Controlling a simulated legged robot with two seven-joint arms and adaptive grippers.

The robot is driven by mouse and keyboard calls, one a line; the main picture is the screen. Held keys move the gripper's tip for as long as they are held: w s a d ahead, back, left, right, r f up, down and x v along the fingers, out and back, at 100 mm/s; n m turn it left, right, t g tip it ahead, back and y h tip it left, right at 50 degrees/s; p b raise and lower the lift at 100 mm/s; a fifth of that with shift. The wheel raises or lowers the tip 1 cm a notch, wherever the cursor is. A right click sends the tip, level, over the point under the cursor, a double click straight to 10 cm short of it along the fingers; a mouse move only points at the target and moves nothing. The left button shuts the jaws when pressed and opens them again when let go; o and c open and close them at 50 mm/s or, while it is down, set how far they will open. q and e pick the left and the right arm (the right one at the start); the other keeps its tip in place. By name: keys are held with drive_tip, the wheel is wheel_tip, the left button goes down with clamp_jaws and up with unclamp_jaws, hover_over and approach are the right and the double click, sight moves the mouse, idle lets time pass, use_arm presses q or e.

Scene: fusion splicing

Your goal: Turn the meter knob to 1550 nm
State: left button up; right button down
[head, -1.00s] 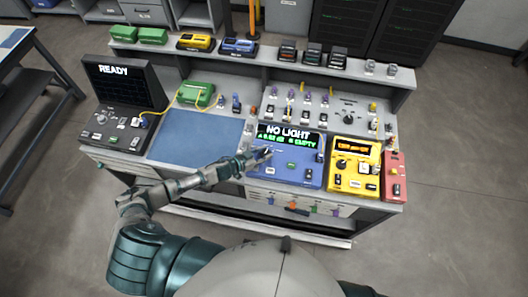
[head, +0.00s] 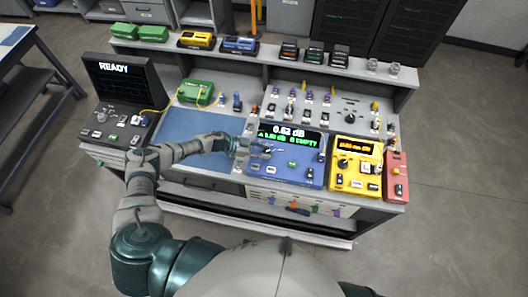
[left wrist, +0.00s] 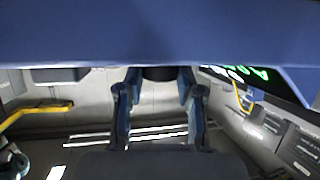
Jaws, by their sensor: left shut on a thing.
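The blue meter (head: 302,174) stands at the front middle of the bench. Its display (head: 288,137) reads 0.62 dB on the top line, with smaller green text ending in EMPTY below. My left gripper (head: 264,152) reaches in from the left to the left part of the meter's face. In the left wrist view, my two fingers (left wrist: 160,84) are shut on a dark knob (left wrist: 158,73) under the blue meter body. The knob's pointer and markings are hidden, so its setting cannot be read. My right gripper is out of view.
A yellow unit (head: 350,183) and a red unit (head: 396,178) stand right of the meter. A blue mat (head: 185,125) lies to its left, with a black READY machine (head: 125,85) beyond. A green box (head: 195,92) and small connectors stand behind.

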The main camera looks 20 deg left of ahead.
use_arm(q)
drive_tip(key=shift+a+f, duration=0.1)
idle(0.3)
drive_tip(key=o, duration=1.2)
drive_tip(key=shift+w, duration=0.1)
drive_tip(key=v, duration=1.2)
drive_tip(key=shift+w, duration=0.15)
